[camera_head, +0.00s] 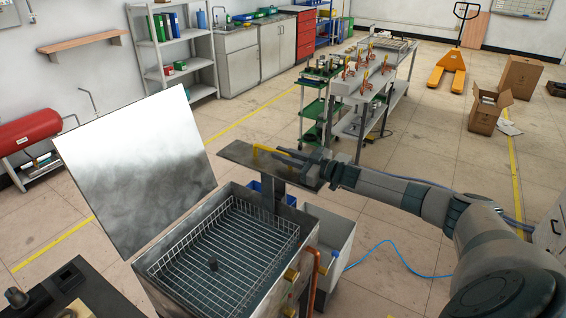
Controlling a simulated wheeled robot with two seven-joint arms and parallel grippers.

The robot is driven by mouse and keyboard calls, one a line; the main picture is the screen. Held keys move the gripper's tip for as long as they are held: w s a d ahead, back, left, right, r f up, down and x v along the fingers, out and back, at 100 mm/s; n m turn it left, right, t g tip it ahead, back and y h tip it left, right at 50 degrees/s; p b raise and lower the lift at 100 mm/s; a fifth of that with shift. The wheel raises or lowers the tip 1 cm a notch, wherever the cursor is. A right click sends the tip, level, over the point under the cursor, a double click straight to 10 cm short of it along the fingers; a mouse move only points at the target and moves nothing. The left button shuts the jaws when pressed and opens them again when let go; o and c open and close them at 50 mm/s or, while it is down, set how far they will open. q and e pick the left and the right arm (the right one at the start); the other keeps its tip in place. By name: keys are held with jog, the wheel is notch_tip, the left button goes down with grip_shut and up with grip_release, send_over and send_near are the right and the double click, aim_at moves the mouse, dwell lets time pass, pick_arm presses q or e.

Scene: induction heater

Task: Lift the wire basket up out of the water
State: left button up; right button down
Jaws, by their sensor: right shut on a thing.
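The wire basket (186,264) sits inside an open metal tank (318,236) in the lower middle of the head view. Its grid floor and wire sides show, with a small dark knob-like piece in the middle. I cannot make out the water's surface. A flat metal plate (232,152) stands on a post behind the tank and carries a yellow handle (262,149). My right gripper (280,153) reaches in from the right over the plate and is shut on the yellow handle; its fingertips are small and partly hidden. My left gripper is not in view.
The tank's shiny lid (135,165) stands open at the left. A pale side bin (330,240) and a copper pipe (313,265) are at the tank's right. A blue hose (385,245) lies on the floor. A workbench (375,95) stands behind; the floor at right is mostly clear.

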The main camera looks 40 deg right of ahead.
notch_tip(320, 180, up, 4)
jog(key=shift+r+p, duration=0.1)
jog(key=shift+p, duration=0.55)
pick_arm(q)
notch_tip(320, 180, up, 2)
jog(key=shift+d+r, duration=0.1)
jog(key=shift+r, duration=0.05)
pick_arm(e)
jog(key=shift+w+d, duration=0.1)
jog(key=shift+d, duration=0.15)
jog(key=shift+r, duration=0.1)
jog(key=c, duration=1.8)
grip_release()
jog(key=shift+c, duration=0.2)
jog(key=shift+o, duration=0.4)
jog(key=shift+a+f, duration=0.1)
jog(key=shift+f, duration=0.2)
